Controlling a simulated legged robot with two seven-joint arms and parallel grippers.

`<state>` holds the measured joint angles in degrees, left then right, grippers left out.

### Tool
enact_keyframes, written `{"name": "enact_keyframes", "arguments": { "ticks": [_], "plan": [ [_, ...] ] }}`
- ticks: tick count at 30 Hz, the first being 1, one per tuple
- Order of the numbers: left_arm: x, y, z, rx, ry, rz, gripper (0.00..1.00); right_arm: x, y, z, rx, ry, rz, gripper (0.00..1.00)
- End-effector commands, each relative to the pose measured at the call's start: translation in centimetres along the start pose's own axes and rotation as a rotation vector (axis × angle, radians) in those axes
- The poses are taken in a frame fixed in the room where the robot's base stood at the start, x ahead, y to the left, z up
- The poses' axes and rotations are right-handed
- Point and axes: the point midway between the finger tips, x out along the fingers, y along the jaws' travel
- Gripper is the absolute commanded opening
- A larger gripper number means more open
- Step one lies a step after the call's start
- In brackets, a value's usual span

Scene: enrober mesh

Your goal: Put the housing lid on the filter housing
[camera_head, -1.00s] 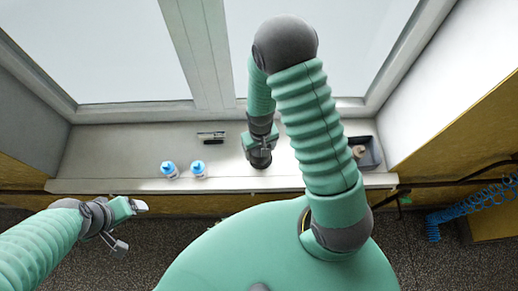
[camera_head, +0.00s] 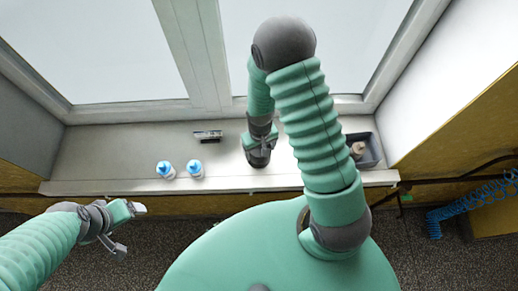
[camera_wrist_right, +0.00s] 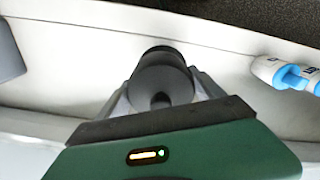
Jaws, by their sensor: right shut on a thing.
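My right gripper (camera_head: 260,156) is low over the middle of the white sill. In the right wrist view its fingers are shut on a dark grey round part (camera_wrist_right: 162,80), which looks like the housing lid. A darker round edge shows just behind that part; it may be the filter housing, but I cannot tell whether the two touch. In the head view the gripper hides most of this. My left gripper (camera_head: 127,228) is open and empty, in front of the sill at the lower left.
A dark tray (camera_head: 374,152) with a beige item (camera_head: 358,149) is at the right. The sill's left end is clear.

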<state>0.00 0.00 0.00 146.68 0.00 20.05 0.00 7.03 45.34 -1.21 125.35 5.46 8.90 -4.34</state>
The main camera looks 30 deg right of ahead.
Motion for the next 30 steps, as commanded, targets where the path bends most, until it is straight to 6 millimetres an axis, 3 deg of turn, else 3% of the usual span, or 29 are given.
{"name": "enact_keyframes", "arguments": {
  "ticks": [30],
  "plan": [
    [1.5,0.0,0.3,0.0,0.0,0.0,0.84,2.0,-0.4,0.1,0.0,0.0,0.0,0.37]
  ]
}}
